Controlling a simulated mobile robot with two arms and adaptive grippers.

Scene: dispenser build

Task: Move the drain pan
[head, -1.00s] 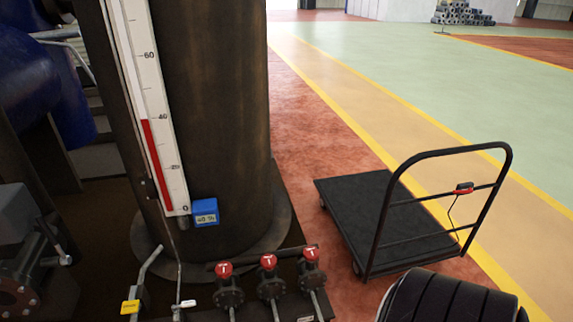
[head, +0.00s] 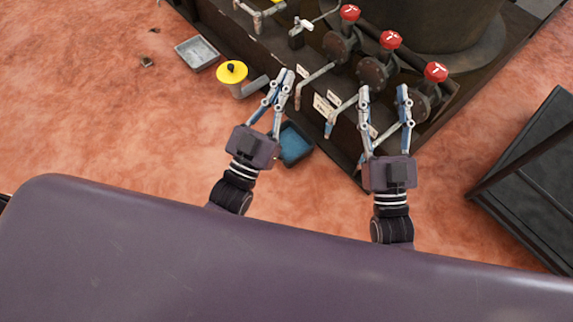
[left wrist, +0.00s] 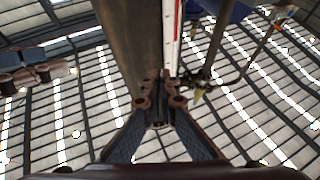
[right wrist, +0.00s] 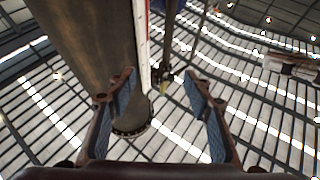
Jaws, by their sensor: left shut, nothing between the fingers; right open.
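Two shallow pans lie on the red floor in the head view, and I cannot tell which is the drain pan. One pan (head: 293,145) with blue contents sits by the front edge of the dark skid, below the pipe spouts and partly behind my left gripper. A grey, seemingly empty pan (head: 197,53) lies further back at the left. My left gripper (head: 285,73) is shut and empty. My right gripper (head: 384,90) is open and empty, in front of the valves. Neither pan shows in the wrist views, which look up at the roof.
The skid carries several pipes and red-topped valves (head: 390,40). A yellow disc-shaped item (head: 232,72) with a black knob stands by the skid. A dark platform cart (head: 540,170) is at the right. Red floor at the left is mostly clear, with small debris.

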